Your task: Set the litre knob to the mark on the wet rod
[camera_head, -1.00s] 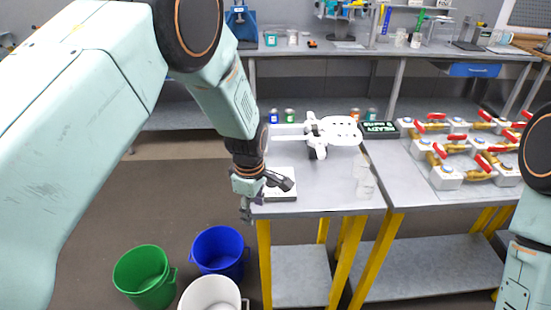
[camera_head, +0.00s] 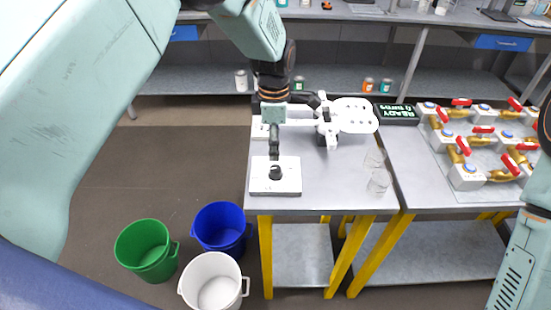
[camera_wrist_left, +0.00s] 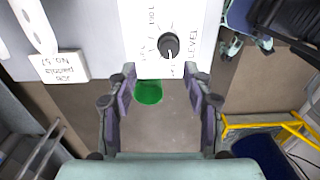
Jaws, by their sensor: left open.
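A black round knob (camera_head: 275,172) sits on a white box (camera_head: 288,187) at the near left of the grey bench. In the left wrist view the knob (camera_wrist_left: 168,45) has a white pointer line, and the white panel (camera_wrist_left: 142,62) around it bears printed marks and the word LEVEL. My left gripper (camera_head: 274,155) hangs just above and behind the knob. Its fingers (camera_wrist_left: 164,76) are apart and empty, with the knob ahead of them, not between them. A thin white bar (camera_head: 300,122) lies behind; I cannot tell whether it is the wet rod. My right gripper is out of view.
A white perforated piece (camera_head: 352,115), clear beakers (camera_head: 378,181) and a green-lettered READY display (camera_head: 397,112) stand on the bench. Red-handled valves (camera_head: 462,150) fill the right bench. Green (camera_head: 146,248), blue (camera_head: 219,227) and white (camera_head: 213,283) buckets stand on the floor.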

